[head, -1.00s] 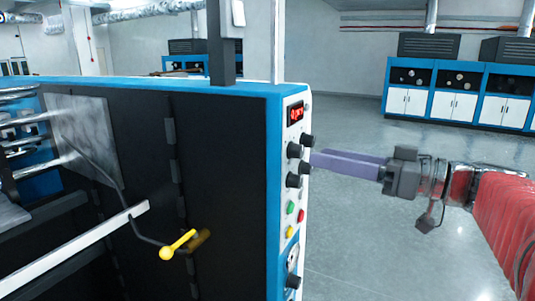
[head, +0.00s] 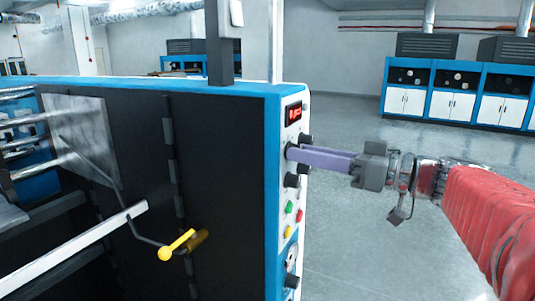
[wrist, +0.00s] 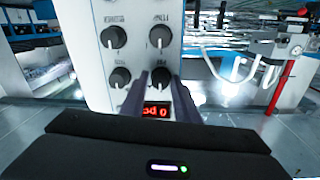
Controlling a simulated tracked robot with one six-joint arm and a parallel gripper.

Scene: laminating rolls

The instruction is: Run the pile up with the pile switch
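The control panel (head: 295,125) is the narrow white front of a blue-edged machine, with several black knobs. None is readably marked as the pile switch; the knob labels in the wrist view are too blurred to read. My gripper (head: 290,151) is at the upper knobs, its two purple fingers pointing at the panel. In the wrist view, the open fingers (wrist: 160,88) stand on either side of a black knob (wrist: 159,77) next to the red-lit display (wrist: 157,111). I cannot tell whether they touch it. The display also shows in the head view (head: 294,113).
Green (head: 289,207), red (head: 299,215) and yellow (head: 288,231) buttons sit lower on the panel. A yellow-handled lever (head: 177,245) stands out from the machine's dark side. Blue and white cabinets (head: 455,95) stand far back. The floor right of the panel is clear.

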